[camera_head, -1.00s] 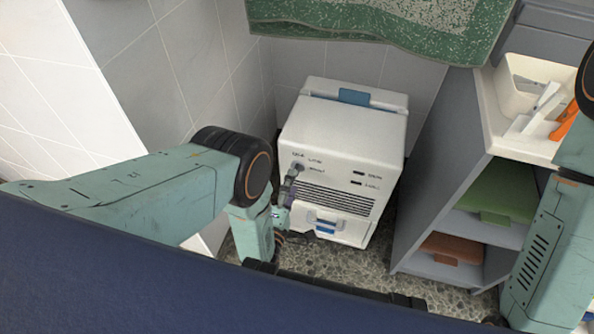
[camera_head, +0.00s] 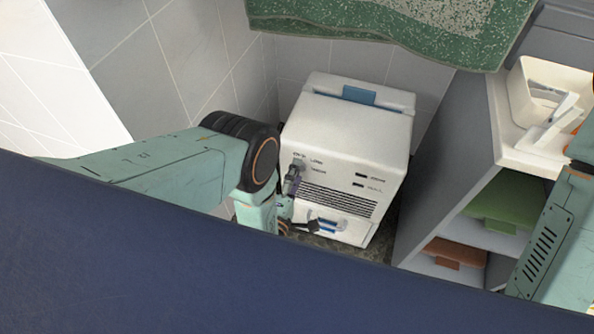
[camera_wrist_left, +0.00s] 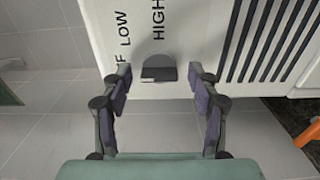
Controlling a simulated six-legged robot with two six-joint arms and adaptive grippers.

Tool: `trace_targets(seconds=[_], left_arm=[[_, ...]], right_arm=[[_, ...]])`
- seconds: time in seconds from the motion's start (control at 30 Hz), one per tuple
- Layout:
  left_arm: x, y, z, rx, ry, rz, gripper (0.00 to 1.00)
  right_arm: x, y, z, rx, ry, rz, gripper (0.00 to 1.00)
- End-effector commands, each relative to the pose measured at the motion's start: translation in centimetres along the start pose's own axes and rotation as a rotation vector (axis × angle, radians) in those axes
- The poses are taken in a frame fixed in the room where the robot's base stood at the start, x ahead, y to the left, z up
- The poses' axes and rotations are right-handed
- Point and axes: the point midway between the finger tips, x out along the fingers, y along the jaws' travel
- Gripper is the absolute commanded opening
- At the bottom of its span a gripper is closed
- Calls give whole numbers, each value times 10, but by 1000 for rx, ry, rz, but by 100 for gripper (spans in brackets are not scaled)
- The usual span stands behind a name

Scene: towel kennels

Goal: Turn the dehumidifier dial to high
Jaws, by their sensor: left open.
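The white dehumidifier (camera_head: 345,135) stands on the floor in the corner, with a blue handle on top and a dark grille on its front. Its dial (camera_wrist_left: 158,68) is a dark grey knob in the left wrist view, below the printed words LOW and HIGH. In the head view the dial (camera_head: 298,167) is small and partly covered by my gripper. My left gripper (camera_wrist_left: 160,85) is open, its two fingers apart on either side of the dial, with nothing held. In the head view my left gripper (camera_head: 292,183) is at the left of the front panel. My right gripper is out of view.
A grey shelf unit (camera_head: 445,165) stands close on the right, with green and brown bins inside and a white tray (camera_head: 525,100) on top. A green towel (camera_head: 400,30) hangs above. A tiled wall (camera_head: 180,60) is close on the left.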

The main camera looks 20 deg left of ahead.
Motion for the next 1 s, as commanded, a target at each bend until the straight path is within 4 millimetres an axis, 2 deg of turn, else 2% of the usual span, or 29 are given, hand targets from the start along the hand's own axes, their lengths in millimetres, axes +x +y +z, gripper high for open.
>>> trace_targets(seconds=[0.3, 0.93, 1.0], left_arm=[[-3, 0, 0, 0, 1, -1, 60], [0, 0, 0, 0, 0, 0, 6], [0, 0, 0, 1, 0, 0, 6]], right_arm=[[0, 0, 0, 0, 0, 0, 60], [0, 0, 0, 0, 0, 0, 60], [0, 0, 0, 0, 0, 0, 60]])
